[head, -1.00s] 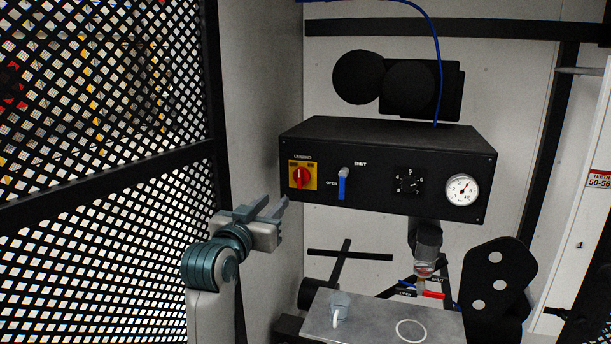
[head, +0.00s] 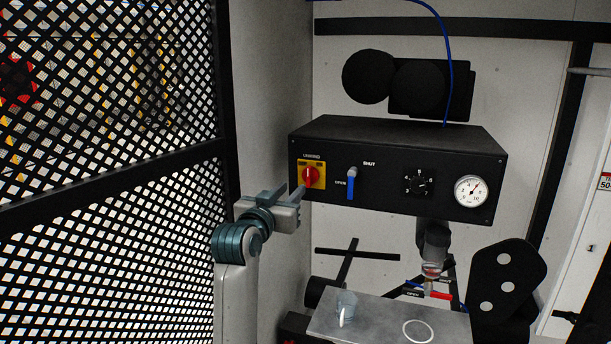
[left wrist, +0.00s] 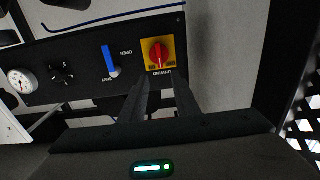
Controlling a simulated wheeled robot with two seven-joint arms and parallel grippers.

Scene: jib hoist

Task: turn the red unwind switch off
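The red unwind switch (head: 310,177) is a knob on a yellow plate (head: 311,165) at the left end of the black control box's front face. It also shows in the left wrist view (left wrist: 158,54), with its bar roughly upright. My left gripper (head: 298,193) is just left of and below the switch, its fingers pointing toward the panel. In the left wrist view its two fingers (left wrist: 163,85) are apart, with an empty gap between them below the knob. I cannot tell whether a fingertip touches the plate. My right gripper does not show.
The control box (head: 400,160) also carries a blue lever (head: 350,188), a black dial (head: 419,182) and a white gauge (head: 471,191). A metal plate (head: 385,320) lies below it. A black mesh panel (head: 110,100) stands close on the left.

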